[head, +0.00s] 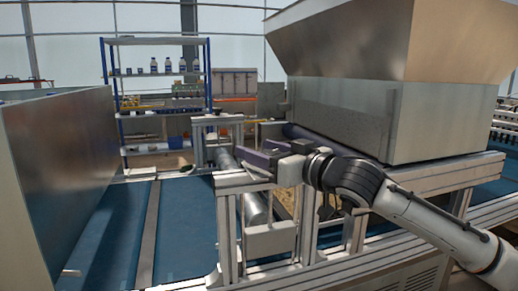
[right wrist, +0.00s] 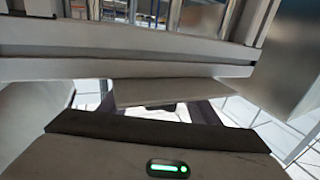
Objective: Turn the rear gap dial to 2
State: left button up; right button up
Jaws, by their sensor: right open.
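My right gripper (head: 254,151) reaches in from the right over the aluminium frame (head: 228,240) of the seeder. Its two dark purple fingers are apart and point left. In the right wrist view the open fingers (right wrist: 155,112) reach under a grey plate (right wrist: 170,92), with a small dark part (right wrist: 166,107) showing between them. I cannot tell whether that part is the rear gap dial or whether the fingers touch it. No dial face or number is readable in either view. My left gripper is not in view.
A large metal hopper (head: 390,40) stands close behind my right arm. A metal roller (head: 255,207) and a grey box (head: 270,240) sit below the gripper. Blue belt (head: 190,225) runs at left beside a tall metal panel (head: 65,160). A shelf (head: 160,75) stands behind.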

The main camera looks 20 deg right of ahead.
jog(key=shift+w+a, duration=0.15)
jog(key=shift+w, duration=0.15)
jog(key=c, duration=1.1)
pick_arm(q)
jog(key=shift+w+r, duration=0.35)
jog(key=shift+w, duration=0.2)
pick_arm(e)
jog(key=shift+o, duration=0.2)
jog(key=shift+f, duration=0.1)
